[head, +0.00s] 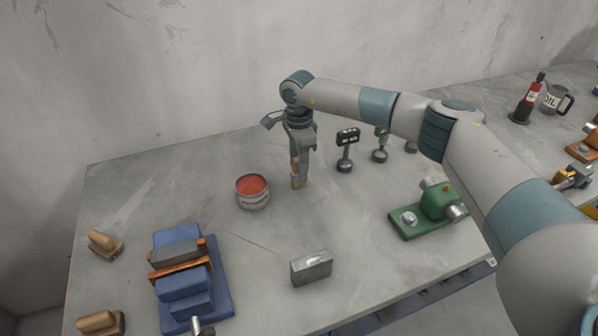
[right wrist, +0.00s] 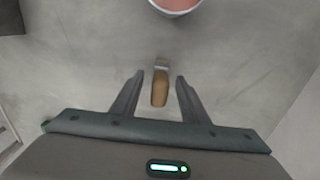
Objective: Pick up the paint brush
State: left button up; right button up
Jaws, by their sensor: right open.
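The paint brush (right wrist: 160,90) has a tan wooden handle and a metal band, and shows between the two fingers in the right wrist view. In the right wrist view the right gripper (right wrist: 160,88) is open, with one finger on each side of the brush and gaps visible on both sides. My left gripper is not in view.
An open can of red paint (head: 252,190) stands left of the brush. A blue vise (head: 190,285), a grey metal block (head: 311,267), a green tool (head: 432,207) and wooden brushes (head: 104,244) lie around. Small stands (head: 346,150) are at right. The table's middle is mostly clear.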

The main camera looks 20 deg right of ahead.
aim_at(295, 184)
jog(key=shift+f+p, duration=0.3)
jog(key=shift+f, duration=0.95)
jog(key=shift+c, duration=0.6)
grip_shut()
